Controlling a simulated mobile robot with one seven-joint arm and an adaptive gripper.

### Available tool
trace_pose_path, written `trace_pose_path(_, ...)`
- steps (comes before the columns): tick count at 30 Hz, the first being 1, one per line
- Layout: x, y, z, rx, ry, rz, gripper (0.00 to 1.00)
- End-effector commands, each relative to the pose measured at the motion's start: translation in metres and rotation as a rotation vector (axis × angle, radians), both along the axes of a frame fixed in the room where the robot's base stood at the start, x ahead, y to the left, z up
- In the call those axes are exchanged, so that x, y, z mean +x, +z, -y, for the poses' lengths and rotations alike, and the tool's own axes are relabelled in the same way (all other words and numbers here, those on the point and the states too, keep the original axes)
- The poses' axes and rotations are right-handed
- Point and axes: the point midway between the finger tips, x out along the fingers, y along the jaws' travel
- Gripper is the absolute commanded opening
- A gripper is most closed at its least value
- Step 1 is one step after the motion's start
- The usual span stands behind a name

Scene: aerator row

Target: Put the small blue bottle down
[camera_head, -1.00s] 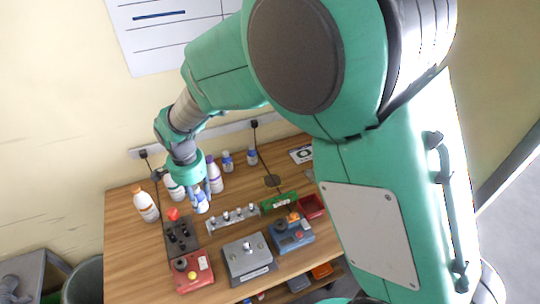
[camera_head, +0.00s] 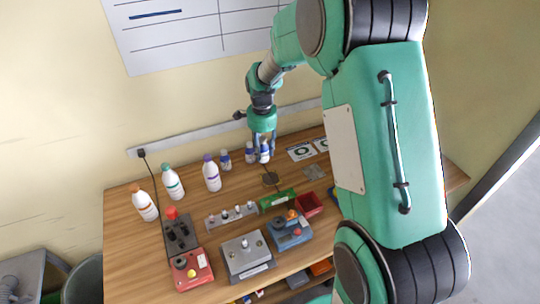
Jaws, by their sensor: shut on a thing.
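My gripper (camera_head: 264,153) is at the back of the wooden table, fingers pointing down. It is shut on a small white bottle with blue (camera_head: 265,151), partly covered by the fingers. The held bottle is upright, just right of another small blue-capped bottle (camera_head: 249,155). I cannot tell whether its base touches the table. A third small blue-capped bottle (camera_head: 225,160) stands further left.
Larger white bottles with purple (camera_head: 212,176), green (camera_head: 172,183) and orange (camera_head: 146,205) caps stand on the left. In front are a grey rack (camera_head: 232,217), a green block (camera_head: 277,199), a red bin (camera_head: 308,205) and control boxes.

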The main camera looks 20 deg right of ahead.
Motion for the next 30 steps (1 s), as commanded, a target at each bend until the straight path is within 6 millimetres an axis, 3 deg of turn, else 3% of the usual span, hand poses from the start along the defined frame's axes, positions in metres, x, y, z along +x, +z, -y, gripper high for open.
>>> trace_pose_path(3,0.004,-0.001,0.030,0.000,-0.055,0.000,0.07)
trace_pose_path(10,0.007,-0.002,0.074,0.000,-0.138,0.001,0.07)
trace_pose_path(15,0.005,-0.049,0.069,0.001,-0.130,-0.005,0.07)
trace_pose_path(21,0.006,-0.089,0.069,0.001,-0.129,-0.002,0.07)
trace_pose_path(25,0.006,-0.106,0.068,0.000,-0.129,-0.001,0.07)
trace_pose_path(30,0.006,-0.113,0.068,0.000,-0.129,0.000,0.07)
